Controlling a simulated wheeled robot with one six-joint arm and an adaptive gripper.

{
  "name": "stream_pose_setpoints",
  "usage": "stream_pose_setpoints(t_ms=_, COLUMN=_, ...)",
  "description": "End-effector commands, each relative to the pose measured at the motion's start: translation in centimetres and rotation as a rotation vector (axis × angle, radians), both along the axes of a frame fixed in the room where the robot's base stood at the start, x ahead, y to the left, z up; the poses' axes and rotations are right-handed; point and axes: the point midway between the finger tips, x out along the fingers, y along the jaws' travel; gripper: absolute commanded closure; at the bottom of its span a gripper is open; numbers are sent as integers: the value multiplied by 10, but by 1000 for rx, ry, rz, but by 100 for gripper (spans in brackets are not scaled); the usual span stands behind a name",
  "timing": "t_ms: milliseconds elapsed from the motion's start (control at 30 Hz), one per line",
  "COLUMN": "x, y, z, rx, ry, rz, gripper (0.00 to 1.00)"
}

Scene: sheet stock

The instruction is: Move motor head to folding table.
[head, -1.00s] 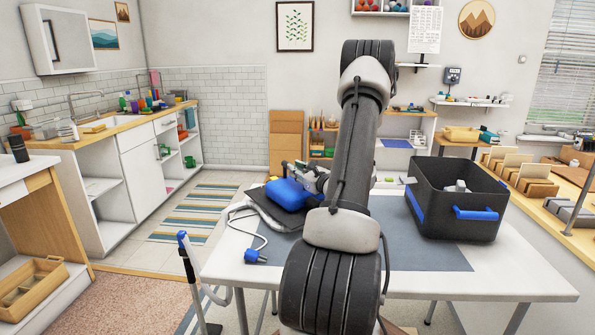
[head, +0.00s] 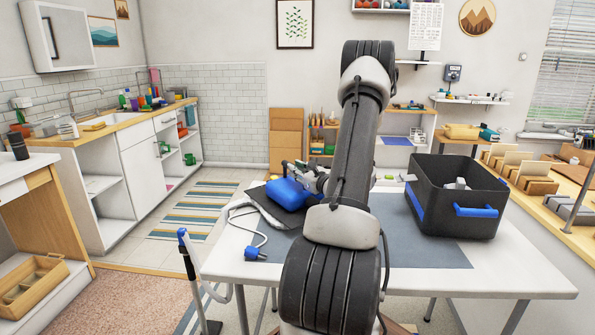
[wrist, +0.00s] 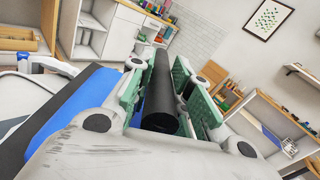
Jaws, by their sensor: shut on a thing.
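The motor head (head: 288,194) is a blue body on a dark flat base, at the left of the folding table (head: 515,275). A pale hose or cord and a blue plug (head: 256,253) lie beside it. My gripper (head: 312,177) is at the motor head. In the wrist view, the gripper's green-padded fingers (wrist: 160,103) are shut on a black bar (wrist: 160,118), apparently the motor head's handle. The blue and black body (wrist: 65,112) shows below left. My arm hides part of it. I cannot tell whether its base touches the table.
A black bin (head: 455,190) with blue handles stands on the table's right, with a pale thing inside. A grey mat (head: 425,252) covers the table's middle. A blue-topped upright handle (head: 186,255) stands by the front left edge. A wooden bench (head: 560,200) is at right.

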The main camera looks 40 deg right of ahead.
Motion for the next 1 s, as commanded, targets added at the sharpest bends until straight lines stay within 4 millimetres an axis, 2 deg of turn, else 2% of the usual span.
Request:
stream_pose_setpoints(t_ms=233, x=0, y=0, z=1, rx=-2, ry=-4, rz=0, gripper=100)
stream_pose_setpoints(t_ms=633, x=0, y=0, z=-11, rx=-3, ry=-5, rz=0, gripper=100)
stream_pose_setpoints(t_ms=1000, x=0, y=0, z=-12, rx=-3, ry=-5, rz=0, gripper=100)
